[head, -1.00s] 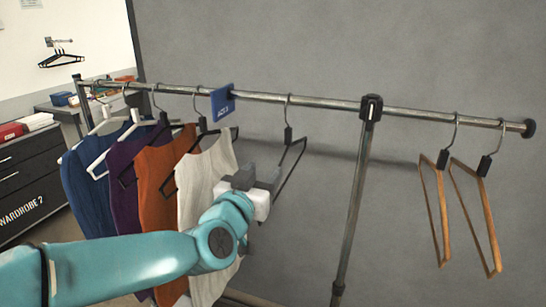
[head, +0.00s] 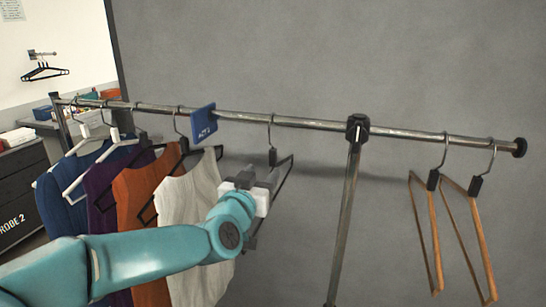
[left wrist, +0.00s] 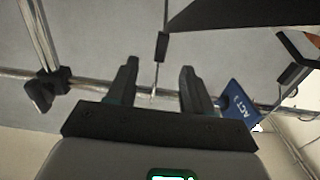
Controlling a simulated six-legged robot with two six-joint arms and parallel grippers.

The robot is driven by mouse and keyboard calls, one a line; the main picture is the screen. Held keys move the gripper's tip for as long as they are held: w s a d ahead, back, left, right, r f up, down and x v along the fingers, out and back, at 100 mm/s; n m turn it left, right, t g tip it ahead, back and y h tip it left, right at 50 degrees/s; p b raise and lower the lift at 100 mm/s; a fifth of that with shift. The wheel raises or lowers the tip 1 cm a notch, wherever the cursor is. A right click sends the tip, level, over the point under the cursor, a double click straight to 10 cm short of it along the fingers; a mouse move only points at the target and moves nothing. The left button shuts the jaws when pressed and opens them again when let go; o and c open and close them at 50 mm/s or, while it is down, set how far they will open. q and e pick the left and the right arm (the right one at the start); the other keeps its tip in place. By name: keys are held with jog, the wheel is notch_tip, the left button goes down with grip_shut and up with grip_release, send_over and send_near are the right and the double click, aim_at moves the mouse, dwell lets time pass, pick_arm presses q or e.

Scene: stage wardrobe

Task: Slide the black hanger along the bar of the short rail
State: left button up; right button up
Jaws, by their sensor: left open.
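The black hanger (head: 273,157) hangs empty from the metal bar (head: 300,123), between the blue sign and the rack's upright. In the left wrist view its dark neck (left wrist: 161,47) and thin hook show above and between the finger lines. My left gripper (head: 247,178) is in front of the hanger and left of its neck, below the bar. Its two fingers are apart in the left wrist view (left wrist: 159,67) with nothing held. I cannot tell whether the hook is really between them in depth. My right gripper is not in view.
The blue sign (head: 203,124) is on the bar left of the hanger, with several garments (head: 195,185) beyond it. The upright (head: 345,210) stands to the right. Two wooden hangers (head: 436,240) hang near the bar's right end. The bar between hanger and upright is clear.

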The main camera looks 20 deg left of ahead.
aim_at(272, 159)
pick_arm(q)
jog(key=shift+w+a+r, duration=0.15)
jog(key=shift+w+r, duration=0.05)
jog(key=shift+w, duration=0.3)
jog(key=w, duration=0.2)
jog(key=w+p, duration=0.1)
jog(key=w, duration=0.2)
jog(key=shift+d+f, duration=0.15)
jog(key=shift+d, duration=0.05)
jog(key=shift+w+a+p, duration=0.1)
jog(key=shift+w+p, duration=0.5)
jog(key=shift+w, duration=1.05)
jog(key=shift+s, duration=0.2)
jog(key=d+p, duration=0.3)
jog(key=d, duration=1.1)
jog(key=shift+s, duration=0.2)
